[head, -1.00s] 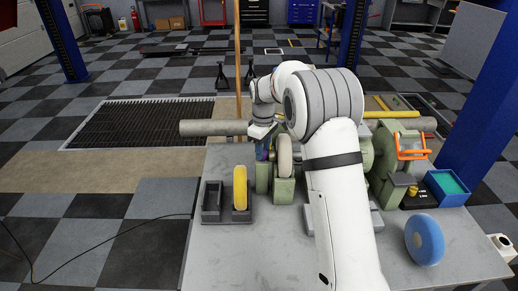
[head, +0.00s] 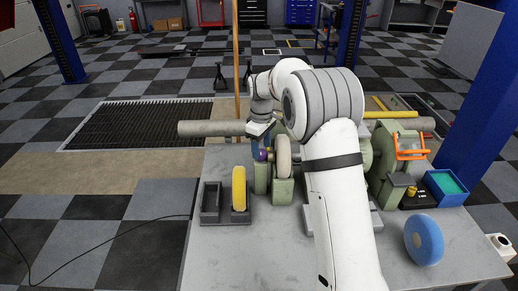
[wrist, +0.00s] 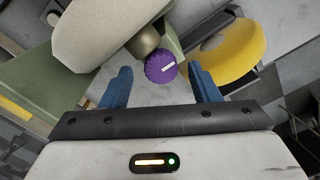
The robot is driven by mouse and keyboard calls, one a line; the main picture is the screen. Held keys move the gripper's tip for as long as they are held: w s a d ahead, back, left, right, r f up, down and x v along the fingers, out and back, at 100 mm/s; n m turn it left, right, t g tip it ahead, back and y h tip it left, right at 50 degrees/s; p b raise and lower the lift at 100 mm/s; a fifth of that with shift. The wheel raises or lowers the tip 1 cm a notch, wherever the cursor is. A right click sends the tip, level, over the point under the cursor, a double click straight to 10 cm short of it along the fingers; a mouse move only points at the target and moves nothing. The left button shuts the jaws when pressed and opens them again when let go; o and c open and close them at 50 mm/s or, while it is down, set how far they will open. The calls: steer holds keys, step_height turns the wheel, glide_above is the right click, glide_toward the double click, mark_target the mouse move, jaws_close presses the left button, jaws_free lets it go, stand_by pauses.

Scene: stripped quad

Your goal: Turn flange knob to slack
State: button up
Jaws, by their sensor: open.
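The flange knob is a ribbed purple knob (wrist: 161,67) with a white pointer mark, seen in the wrist view beside a dull brass rounded part (wrist: 143,41). In the head view the knob (head: 261,155) shows small on the left side of the green grinder, by the pale wheel (head: 284,156). My gripper (wrist: 160,84) is open, its two blue fingers on either side of the knob in the picture, with gaps on both sides. In the head view my gripper (head: 257,148) is over the knob. I cannot tell the exact depth between fingertips and knob.
A yellow wheel (head: 239,187) stands in a dark rack left of the knob and lies close to my right finger in the wrist view (wrist: 228,50). The green machine (head: 387,165), blue bin (head: 447,187) and blue disc (head: 424,240) are to the right.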

mark_target(261, 152)
step_height(261, 152, up, 6)
steer(key=shift+r, duration=0.3)
